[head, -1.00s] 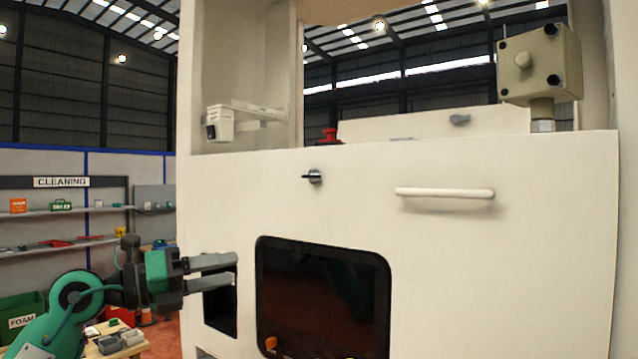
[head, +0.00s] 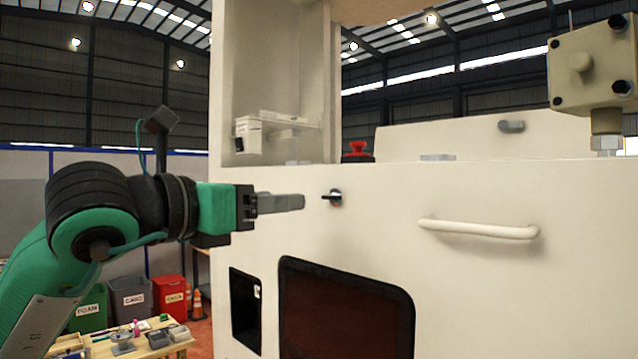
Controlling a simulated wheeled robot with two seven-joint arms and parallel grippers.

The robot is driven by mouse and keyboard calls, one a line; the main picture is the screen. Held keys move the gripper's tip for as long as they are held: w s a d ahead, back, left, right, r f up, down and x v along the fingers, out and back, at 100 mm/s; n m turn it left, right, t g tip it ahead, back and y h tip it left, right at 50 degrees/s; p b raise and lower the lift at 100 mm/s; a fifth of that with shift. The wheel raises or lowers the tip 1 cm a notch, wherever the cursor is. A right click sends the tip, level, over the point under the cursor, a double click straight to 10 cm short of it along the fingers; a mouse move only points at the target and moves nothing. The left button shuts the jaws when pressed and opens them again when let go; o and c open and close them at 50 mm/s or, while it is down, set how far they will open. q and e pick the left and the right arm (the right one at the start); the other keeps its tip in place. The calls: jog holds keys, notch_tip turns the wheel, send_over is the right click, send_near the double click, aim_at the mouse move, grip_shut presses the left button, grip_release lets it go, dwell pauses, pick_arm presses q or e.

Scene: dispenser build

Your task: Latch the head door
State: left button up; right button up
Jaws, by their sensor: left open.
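The head door (head: 400,215) is a cream panel across the front of the machine, with a pale bar handle (head: 478,229) at its right. A small dark latch knob (head: 332,197) sits on the panel near its top, left of the handle. Its lever points left, roughly level. My left gripper (head: 300,202) is raised at the latch's height, just left of it in the picture, with a small gap showing between them. Its fingers point right and overlap in this view. It is open and holds nothing that I can see. My right gripper is out of view.
Below the latch are a dark window (head: 345,312) and a dark recess (head: 244,310). A low table with small parts (head: 140,345) and bins (head: 130,297) are at lower left.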

aim_at(328, 197)
pick_arm(q)
jog(key=p+x, duration=0.4)
jog(key=x, duration=0.4)
jog(key=shift+r, duration=0.1)
jog(key=shift+w+d+p, duration=0.25)
jog(key=shift+d+p, duration=0.05)
jog(key=shift+d, duration=0.1)
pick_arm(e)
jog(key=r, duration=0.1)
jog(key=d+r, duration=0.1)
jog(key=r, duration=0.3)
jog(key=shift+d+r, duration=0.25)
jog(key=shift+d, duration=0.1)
